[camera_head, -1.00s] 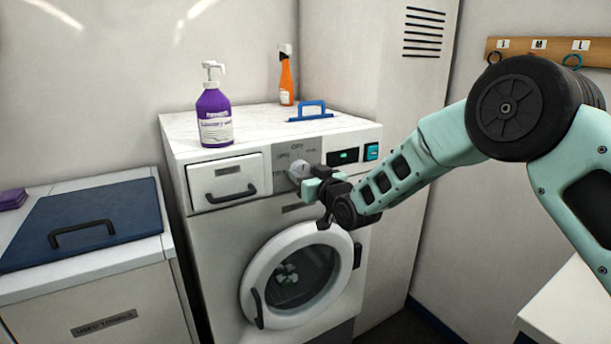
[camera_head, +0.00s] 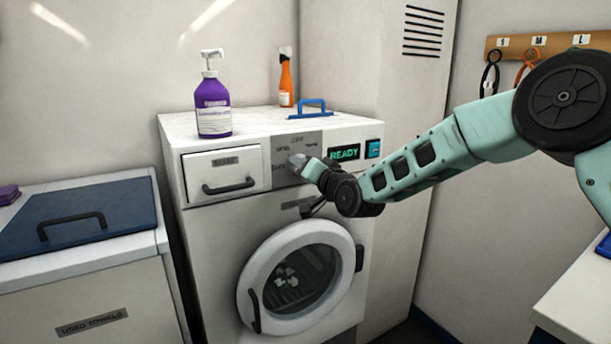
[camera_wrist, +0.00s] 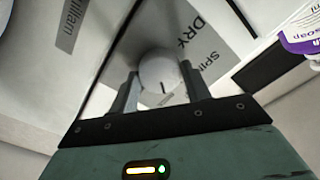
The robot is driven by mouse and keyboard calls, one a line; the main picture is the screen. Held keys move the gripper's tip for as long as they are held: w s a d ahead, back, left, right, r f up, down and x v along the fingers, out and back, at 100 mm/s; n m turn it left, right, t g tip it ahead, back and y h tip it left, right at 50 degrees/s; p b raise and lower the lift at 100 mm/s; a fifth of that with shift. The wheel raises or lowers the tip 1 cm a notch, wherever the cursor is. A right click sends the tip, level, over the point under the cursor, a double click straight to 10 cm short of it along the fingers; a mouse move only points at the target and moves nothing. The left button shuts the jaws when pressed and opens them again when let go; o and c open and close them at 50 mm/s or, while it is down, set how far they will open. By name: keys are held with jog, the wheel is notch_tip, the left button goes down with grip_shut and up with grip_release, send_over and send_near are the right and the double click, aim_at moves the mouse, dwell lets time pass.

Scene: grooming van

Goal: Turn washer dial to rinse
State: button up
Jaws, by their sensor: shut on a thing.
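The washer (camera_head: 265,235) stands in the middle of the head view. Its pale round dial (camera_wrist: 158,72) sits on a grey label panel (camera_head: 284,150), between the drawer and the display. My gripper (camera_head: 299,162) is shut on the dial, with a finger on either side of it in the wrist view (camera_wrist: 160,88). A short dark mark shows on the dial face. Beside it the wrist view shows the words DRY and SPIN; other labels are too small or hidden to read surely. The washer display (camera_head: 344,153) reads READY in green.
A purple soap bottle (camera_head: 214,105), an orange spray bottle (camera_head: 286,82) and a blue-handled item (camera_head: 311,107) stand on the washer top. The round door (camera_head: 250,280) is shut below. A used-towels bin (camera_head: 95,290) stands left; a white counter (camera_head: 570,300) is at lower right.

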jog(key=shift+m, duration=0.5)
jog(key=shift+b, duration=0.3)
jog(key=o, duration=1)
jog(key=shift+c, duration=0.2)
jog(key=shift+d, duration=0.1)
jog(key=b+v, duration=0.1)
jog(key=v, duration=1.6)
jog(key=shift+s+d, duration=0.1)
jog(key=shift+s, duration=0.05)
